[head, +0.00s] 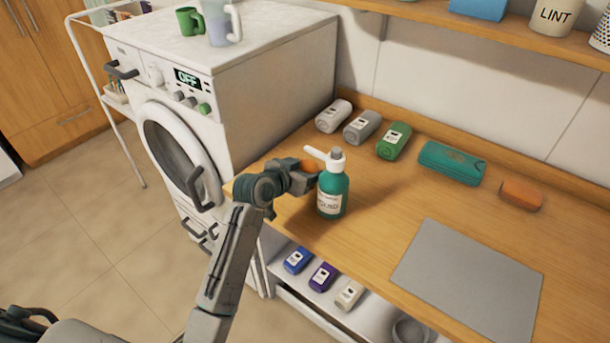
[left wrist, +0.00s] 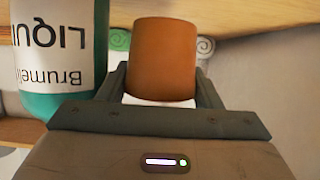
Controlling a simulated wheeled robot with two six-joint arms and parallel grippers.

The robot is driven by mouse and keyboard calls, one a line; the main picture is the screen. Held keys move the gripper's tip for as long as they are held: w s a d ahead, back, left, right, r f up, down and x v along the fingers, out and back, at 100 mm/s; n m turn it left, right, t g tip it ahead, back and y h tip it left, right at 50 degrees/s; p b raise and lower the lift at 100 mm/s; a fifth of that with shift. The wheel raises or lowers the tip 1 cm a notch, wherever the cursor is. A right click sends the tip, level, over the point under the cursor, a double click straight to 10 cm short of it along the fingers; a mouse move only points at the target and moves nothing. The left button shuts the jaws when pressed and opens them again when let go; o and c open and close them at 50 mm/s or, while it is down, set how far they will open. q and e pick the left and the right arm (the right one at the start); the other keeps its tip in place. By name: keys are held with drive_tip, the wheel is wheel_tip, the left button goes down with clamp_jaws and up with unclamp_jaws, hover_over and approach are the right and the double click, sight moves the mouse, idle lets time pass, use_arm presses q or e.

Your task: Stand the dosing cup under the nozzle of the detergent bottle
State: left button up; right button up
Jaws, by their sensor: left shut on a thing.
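The detergent bottle (head: 331,198) is teal with a white pump top and stands upright near the table's left end. Its white nozzle (head: 316,153) points left. The orange dosing cup (head: 309,165) is just left of the bottle, below the nozzle and partly hidden by my gripper. My left gripper (head: 300,180) is shut on the cup. In the left wrist view the cup (left wrist: 160,55) sits between the fingers, with the bottle (left wrist: 60,60) close beside it, seen upside down. I cannot tell whether the cup touches the table. My right gripper is not in view.
The wooden table (head: 375,235) has a grey mat (head: 470,280) at right. A washing machine (head: 250,90) stands at left. A lower shelf holds more bottles.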

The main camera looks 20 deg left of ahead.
use_arm(q)
wheel_tip(320, 180, down, 2)
drive_tip(key=shift+f+p, duration=0.2)
drive_tip(key=shift+p, duration=0.3)
drive_tip(key=shift+s+f, duration=0.1)
drive_tip(key=shift+f, duration=0.3)
drive_tip(key=shift+f, duration=0.15)
drive_tip(key=o, duration=0.7)
